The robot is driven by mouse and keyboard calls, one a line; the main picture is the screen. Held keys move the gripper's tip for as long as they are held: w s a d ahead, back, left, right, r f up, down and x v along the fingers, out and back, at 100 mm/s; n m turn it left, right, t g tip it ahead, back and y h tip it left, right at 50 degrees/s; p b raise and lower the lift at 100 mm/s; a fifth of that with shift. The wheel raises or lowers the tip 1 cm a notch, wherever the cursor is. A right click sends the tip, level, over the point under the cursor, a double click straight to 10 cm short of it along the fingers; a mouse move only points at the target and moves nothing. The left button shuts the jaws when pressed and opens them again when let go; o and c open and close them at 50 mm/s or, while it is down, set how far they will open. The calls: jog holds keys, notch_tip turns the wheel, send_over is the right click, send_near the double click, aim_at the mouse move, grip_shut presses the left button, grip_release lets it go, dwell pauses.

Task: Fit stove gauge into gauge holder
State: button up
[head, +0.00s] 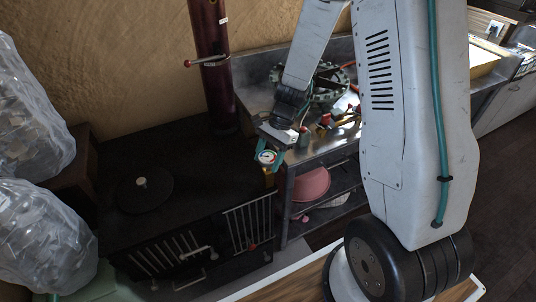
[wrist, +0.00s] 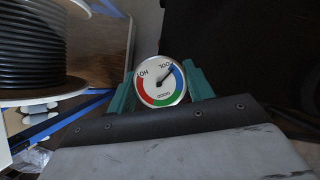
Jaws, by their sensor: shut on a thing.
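The stove gauge (head: 267,157) is a small round white dial with a coloured band. In the wrist view the gauge (wrist: 161,82) faces the camera, with red, green and blue arcs and a black needle. My gripper (head: 269,158) is shut on it, and in the wrist view its teal fingers stand on both sides of the dial. It holds the gauge over the right front of the black stove (head: 95,200). A small brass-coloured piece (head: 268,177) shows just below the gauge; I cannot tell whether it is the gauge holder or whether they touch.
A dark red stovepipe (head: 210,60) with a red-tipped handle rises behind the stove. A cluttered metal bench (head: 345,140) with shelves stands to the right. Clear plastic bags (head: 35,120) fill the left edge. A cable spool (wrist: 55,50) shows in the wrist view.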

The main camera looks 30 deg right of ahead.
jog(key=shift+f, duration=2)
jog(key=o, duration=1.1)
jog(key=v, duration=0.8)
